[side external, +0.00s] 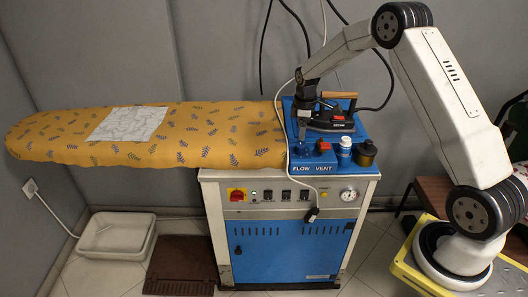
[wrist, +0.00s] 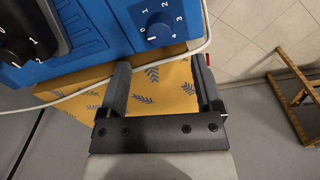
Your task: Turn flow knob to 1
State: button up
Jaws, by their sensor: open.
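The flow knob (wrist: 159,28) is a round blue dial with white numbers around it, on the blue panel at the top of the wrist view. I cannot read its pointer setting surely. In the side view, a small blue knob (side external: 301,150) sits above the FLOW label at the panel's front left. My gripper (wrist: 160,64) is open and empty. Its two dark fingers are spread on either side, below the knob in the wrist view and apart from it. In the side view my gripper (side external: 303,129) points down close above the knob, and the exact gap is unclear.
A black numbered dial (wrist: 16,50) is left in the wrist view. A white cord (wrist: 80,91) crosses near my fingers. An iron (side external: 331,121), a red button (side external: 324,146), a white bottle (side external: 345,146) and a dark jar (side external: 366,153) crowd the panel. The yellow board (side external: 205,143) extends left.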

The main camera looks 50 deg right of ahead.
aim_at(300, 145)
jog(key=shift+w+d+f, duration=0.1)
jog(key=shift+d+f, duration=0.05)
jog(key=shift+f, duration=3.35)
grip_shut()
jog(key=shift+m, duration=0.4)
jog(key=m, duration=1.1)
jog(key=shift+w+r, duration=0.1)
